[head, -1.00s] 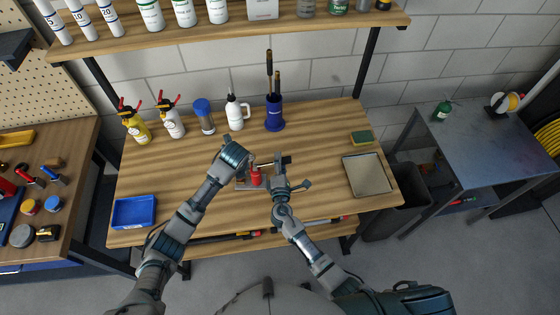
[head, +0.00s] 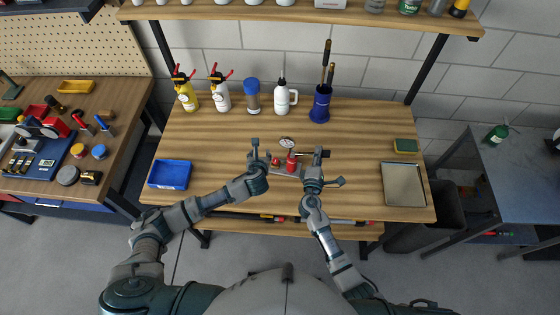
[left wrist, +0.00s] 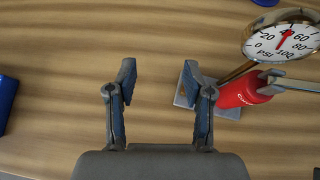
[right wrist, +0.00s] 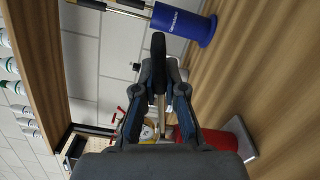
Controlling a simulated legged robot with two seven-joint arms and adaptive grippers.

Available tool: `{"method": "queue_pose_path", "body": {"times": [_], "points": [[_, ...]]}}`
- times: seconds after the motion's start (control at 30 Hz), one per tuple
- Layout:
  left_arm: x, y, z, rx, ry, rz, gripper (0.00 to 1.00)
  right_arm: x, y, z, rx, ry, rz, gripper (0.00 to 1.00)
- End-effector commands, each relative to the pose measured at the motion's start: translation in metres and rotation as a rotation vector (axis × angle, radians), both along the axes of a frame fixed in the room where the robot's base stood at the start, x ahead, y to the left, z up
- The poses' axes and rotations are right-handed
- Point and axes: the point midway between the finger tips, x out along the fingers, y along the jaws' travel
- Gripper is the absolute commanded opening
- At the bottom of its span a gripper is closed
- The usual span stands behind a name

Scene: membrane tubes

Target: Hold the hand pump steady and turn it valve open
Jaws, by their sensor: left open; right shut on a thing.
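The hand pump has a red body (head: 291,163), a round white gauge (head: 287,142) and a grey base plate, and stands upright mid-table. A small red knob (head: 276,161), possibly the valve, shows left of the body. In the left wrist view the gauge (left wrist: 283,40) and red body (left wrist: 240,92) are at the right; the knob is not clear there. My left gripper (head: 261,154) is open and empty, just left of the pump, its fingers (left wrist: 158,75) apart over bare wood. My right gripper (head: 318,161) is shut on the pump's black-ended handle (right wrist: 158,48), right of the body.
A blue bin (head: 170,174) is at the table's left, and a metal tray (head: 404,184) and sponge (head: 405,146) at its right. Spray bottles, a white jug (head: 285,98) and a blue holder (head: 320,104) line the back. The wood left of the pump is clear.

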Motion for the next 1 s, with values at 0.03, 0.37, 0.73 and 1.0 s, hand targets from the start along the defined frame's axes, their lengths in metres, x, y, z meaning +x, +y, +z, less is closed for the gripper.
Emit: {"method": "queue_pose_path", "body": {"times": [0.03, 0.37, 0.73, 1.0], "points": [[-0.014, 0.004, -0.007, 0.016, -0.06, -0.068, 0.51, -0.001, -0.001, -0.004, -0.002, 0.007, -0.001, 0.0], [-0.091, -0.016, -0.03, -0.023, -0.203, -0.416, 0.51, 0.0, -0.001, -0.005, -0.001, 0.009, 0.001, 0.0], [-0.032, -0.037, -0.056, -0.024, -0.207, -0.422, 0.51, 0.0, -0.002, -0.005, -0.002, 0.009, -0.001, 0.0], [0.004, -0.047, -0.072, -0.025, -0.206, -0.422, 0.51, 0.0, -0.001, -0.005, -0.003, 0.009, -0.002, 0.0]]}}
